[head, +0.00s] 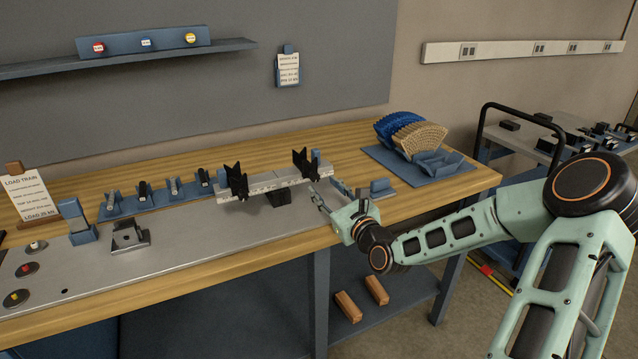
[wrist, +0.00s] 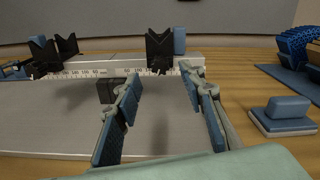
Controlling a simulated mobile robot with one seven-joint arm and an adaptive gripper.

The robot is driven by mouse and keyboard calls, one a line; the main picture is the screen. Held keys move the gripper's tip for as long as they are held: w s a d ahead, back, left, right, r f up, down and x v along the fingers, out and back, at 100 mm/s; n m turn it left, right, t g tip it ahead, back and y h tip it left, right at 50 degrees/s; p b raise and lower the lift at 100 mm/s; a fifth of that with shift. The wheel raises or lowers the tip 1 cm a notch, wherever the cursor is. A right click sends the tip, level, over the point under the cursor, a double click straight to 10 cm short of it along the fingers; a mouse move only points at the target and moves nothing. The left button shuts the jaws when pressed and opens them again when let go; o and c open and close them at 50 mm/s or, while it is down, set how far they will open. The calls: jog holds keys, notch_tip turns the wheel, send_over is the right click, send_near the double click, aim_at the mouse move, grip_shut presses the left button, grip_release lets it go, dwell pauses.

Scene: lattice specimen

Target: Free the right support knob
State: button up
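The right support (head: 306,164) is a black V-notched block on a pale graduated rail (head: 262,184). It also shows in the wrist view (wrist: 160,48), nearly straight ahead of my gripper. A blue block (wrist: 180,40) shows just behind it, to the right; I cannot tell whether this is its knob. My gripper (head: 328,193) is open and empty, in front of the rail's right end. In the wrist view my gripper (wrist: 162,78) has its blue-padded fingers wide apart, clear of the support.
The left V support (head: 236,182) stands on the same rail. A dark block (head: 276,199) sits under the rail's middle. A blue piece on a small plate (head: 381,189) lies right of my gripper. Blue and tan curved lattice pieces (head: 420,139) stand at the bench's right end.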

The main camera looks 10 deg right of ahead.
aim_at(317, 179)
jog(key=shift+x, duration=2.1)
grip_shut()
